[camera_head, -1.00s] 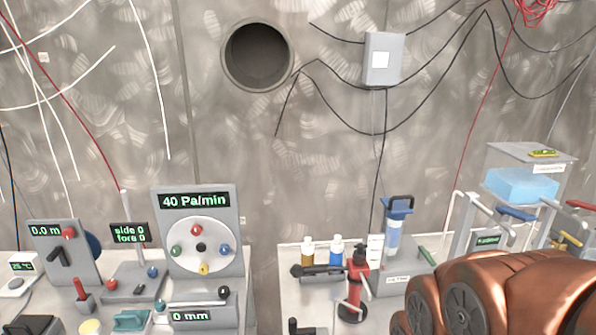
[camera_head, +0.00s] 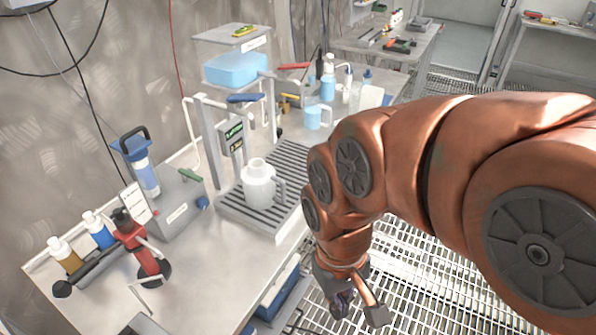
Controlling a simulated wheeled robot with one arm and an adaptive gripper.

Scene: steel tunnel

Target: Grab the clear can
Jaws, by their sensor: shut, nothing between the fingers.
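I cannot tell for certain which vessel is the clear can. A whitish translucent jug (camera_head: 258,183) with a handle and a narrow neck stands upright on a ribbed grey drip tray (camera_head: 288,164) on the bench. Farther back stands a pale clear container (camera_head: 369,98), small in view and partly blended with its neighbours. My gripper (camera_head: 356,309) hangs low over the grated floor, to the right of the bench's front edge. It is shut and empty, well apart from both vessels.
A tap stand (camera_head: 228,139) rises behind the jug. A blue tank (camera_head: 236,68) sits above it. A blue-tinted mug (camera_head: 314,117) and bottles stand farther back. A red stand (camera_head: 137,246) and a blue-topped filter (camera_head: 143,170) are at left. Grated floor (camera_head: 440,270) lies open.

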